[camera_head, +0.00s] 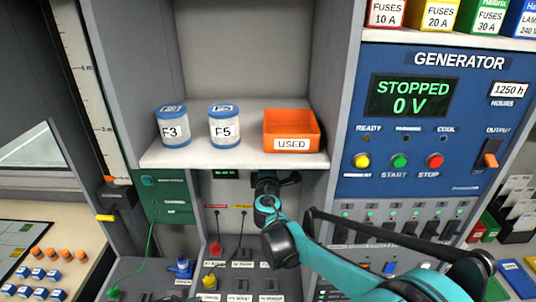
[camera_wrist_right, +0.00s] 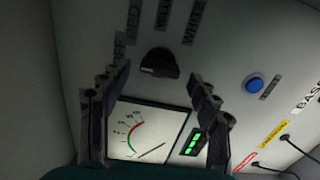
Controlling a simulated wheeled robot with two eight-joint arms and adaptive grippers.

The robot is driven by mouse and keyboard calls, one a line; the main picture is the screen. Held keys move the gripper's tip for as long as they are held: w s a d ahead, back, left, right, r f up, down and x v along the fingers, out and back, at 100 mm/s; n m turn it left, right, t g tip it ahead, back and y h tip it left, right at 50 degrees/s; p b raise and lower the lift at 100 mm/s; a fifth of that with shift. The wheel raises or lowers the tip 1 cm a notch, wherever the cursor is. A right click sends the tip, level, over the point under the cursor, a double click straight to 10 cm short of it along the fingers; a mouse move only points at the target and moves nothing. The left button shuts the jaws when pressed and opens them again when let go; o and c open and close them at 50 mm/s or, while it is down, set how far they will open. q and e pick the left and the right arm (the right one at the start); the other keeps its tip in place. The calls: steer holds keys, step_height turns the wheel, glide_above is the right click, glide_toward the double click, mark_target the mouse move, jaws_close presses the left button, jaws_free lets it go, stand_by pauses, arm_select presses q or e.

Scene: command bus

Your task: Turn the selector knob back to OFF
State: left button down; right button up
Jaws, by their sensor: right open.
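The black selector knob (camera_wrist_right: 160,63) sits on a grey panel in the right wrist view. Small dark labels fan around it, reading roughly OFF, RED, YELLOW and WHITE. I cannot tell for sure which label it points at. My right gripper (camera_wrist_right: 148,88) is open and empty, with one finger on each side of the picture and the knob just beyond the gap between the tips. The fingers appear apart from the knob. In the head view my right gripper (camera_head: 276,178) reaches under the shelf, and the knob is hidden there. My left gripper is not in view.
Near the knob are a dial meter (camera_wrist_right: 145,130), green indicator bars (camera_wrist_right: 194,143) and a blue button (camera_wrist_right: 254,84). The shelf (camera_head: 215,160) hangs above my right gripper, holding an orange USED bin (camera_head: 291,128) and two jars. The generator panel (camera_head: 440,120) is to the right.

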steer(key=s, duration=1)
steer(key=shift+s, duration=0.35)
